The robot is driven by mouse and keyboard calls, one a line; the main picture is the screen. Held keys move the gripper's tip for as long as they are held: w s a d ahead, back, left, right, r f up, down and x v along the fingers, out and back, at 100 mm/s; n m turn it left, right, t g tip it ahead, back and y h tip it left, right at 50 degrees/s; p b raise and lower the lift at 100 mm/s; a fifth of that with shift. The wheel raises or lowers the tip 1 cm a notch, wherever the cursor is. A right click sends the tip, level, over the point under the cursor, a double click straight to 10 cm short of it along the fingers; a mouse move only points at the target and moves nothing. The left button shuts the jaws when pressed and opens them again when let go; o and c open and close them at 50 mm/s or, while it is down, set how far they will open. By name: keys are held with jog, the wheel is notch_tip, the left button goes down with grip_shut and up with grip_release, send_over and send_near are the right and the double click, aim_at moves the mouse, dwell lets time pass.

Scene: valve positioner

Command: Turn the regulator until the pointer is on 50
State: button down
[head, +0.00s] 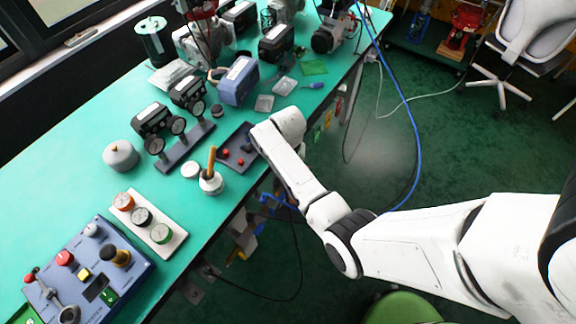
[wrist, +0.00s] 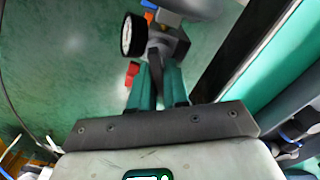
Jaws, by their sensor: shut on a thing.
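In the wrist view the regulator (wrist: 165,38) is a dark body with a round, white-faced gauge (wrist: 127,35) on its left side. The gauge is seen at a slant, so its pointer and numbers cannot be read. My gripper (wrist: 157,80) comes from below in that view, its two teal fingers on either side of the regulator's dark lower part, shut on it. In the head view my white arm reaches over the bench's right edge. My gripper and the regulator cannot be made out there.
The green bench (head: 85,170) holds a dark tray (head: 247,163) with red pieces, a gauge stand (head: 185,148), a wooden-handled pot (head: 211,183) and a blue control box (head: 128,278). A red part (wrist: 132,73) lies close left of my fingers. Blue cables hang right of the bench.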

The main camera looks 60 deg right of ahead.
dwell(0.3)
jog(key=c, duration=1.2)
grip_release()
jog(key=shift+r, duration=0.1)
notch_tip(320, 180, up, 11)
jog(key=shift+f, duration=0.2)
jog(key=shift+s+a+f, duration=0.15)
jog(key=shift+s+f, duration=0.05)
jog(key=shift+s, duration=0.05)
jog(key=s+a+n, duration=0.5)
jog(key=s+a, duration=0.2)
jog(key=s, duration=0.3)
jog(key=s+a+r+n+t, duration=0.1)
jog(key=s+a+n, duration=0.5)
jog(key=s, duration=0.4)
jog(key=shift+a, duration=0.35)
